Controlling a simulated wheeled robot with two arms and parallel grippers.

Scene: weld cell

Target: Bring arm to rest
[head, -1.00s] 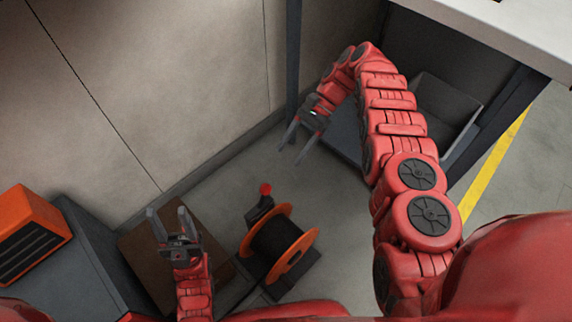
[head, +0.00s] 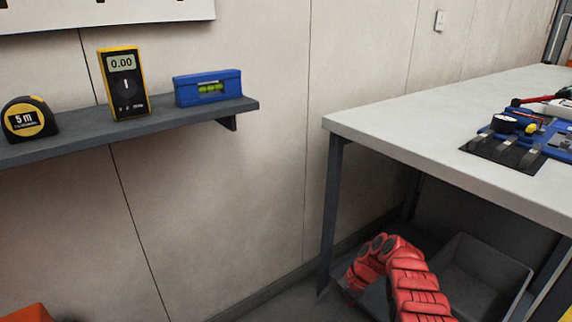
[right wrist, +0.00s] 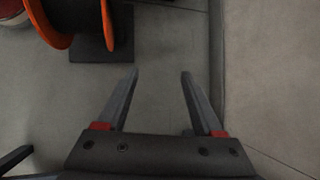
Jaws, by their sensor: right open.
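My right gripper (right wrist: 159,80) shows in the right wrist view with its two fingers apart and nothing between them, above bare grey floor. My left arm and left gripper are in neither current view.
A workbench (head: 440,110) with tools on top stands at the right, a grey bin (head: 485,275) beneath it. A wall shelf (head: 185,112) holds a tape measure (head: 28,119), multimeter (head: 124,85) and blue level (head: 208,88). An orange-flanged spool (right wrist: 108,25) stands near the right gripper.

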